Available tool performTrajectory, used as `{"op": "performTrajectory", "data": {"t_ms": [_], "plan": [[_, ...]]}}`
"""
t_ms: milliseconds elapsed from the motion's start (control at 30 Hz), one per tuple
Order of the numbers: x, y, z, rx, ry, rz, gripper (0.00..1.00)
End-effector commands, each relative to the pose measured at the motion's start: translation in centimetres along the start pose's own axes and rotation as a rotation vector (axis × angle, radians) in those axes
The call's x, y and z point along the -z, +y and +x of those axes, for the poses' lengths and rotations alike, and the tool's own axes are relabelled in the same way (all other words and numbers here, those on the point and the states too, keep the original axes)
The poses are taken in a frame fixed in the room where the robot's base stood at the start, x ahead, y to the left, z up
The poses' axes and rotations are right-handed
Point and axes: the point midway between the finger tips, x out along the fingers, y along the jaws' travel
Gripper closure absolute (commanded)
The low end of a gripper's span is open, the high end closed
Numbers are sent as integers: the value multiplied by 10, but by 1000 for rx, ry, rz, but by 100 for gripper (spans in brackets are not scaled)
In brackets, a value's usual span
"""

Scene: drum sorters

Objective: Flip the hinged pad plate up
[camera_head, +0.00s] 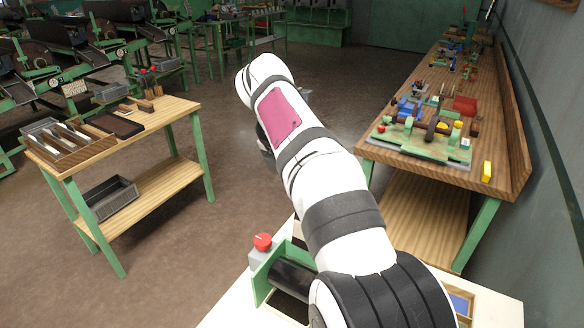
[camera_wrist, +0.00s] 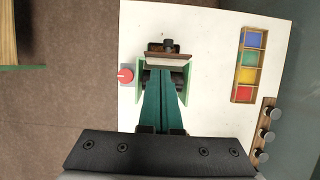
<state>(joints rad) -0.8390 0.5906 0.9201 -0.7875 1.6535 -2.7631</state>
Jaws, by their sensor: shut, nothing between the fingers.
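The small drum machine (camera_wrist: 187,80) stands on a white tabletop, with green side plates and a black roller (camera_head: 292,278). A narrow plate (camera_wrist: 168,59) with a brown edge and a pale face lies across it in the wrist view and seems to be the pad plate. Its tilt is hard to tell. My gripper (camera_wrist: 164,72) is shut and empty, its long teal fingers side by side. Their tips are over the machine, just on the near side of the plate. I cannot tell whether they touch it. In the head view my arm hides the gripper and most of the machine.
A red button (camera_wrist: 125,75) is left of the machine. A wooden tray (camera_wrist: 236,92) with coloured compartments and a rack of grey knobs (camera_wrist: 266,134) are on the right. White tabletop between them is bare. A side table (camera_head: 150,120) and a long bench (camera_head: 440,170) stand farther off.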

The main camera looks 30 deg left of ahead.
Motion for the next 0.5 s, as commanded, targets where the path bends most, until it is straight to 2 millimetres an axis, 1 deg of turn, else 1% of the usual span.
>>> {"op": "performTrajectory", "data": {"t_ms": [33, 100, 200, 333, 500], "plan": [[0, 1, -12, -2, 0, 1, 100], [1, 1, -26, -3, 4, 3, 100], [3, 1, -40, 0, 10, 5, 100], [4, 1, -50, 1, 14, 7, 100], [4, 1, -52, 2, 15, 6, 100]]}}
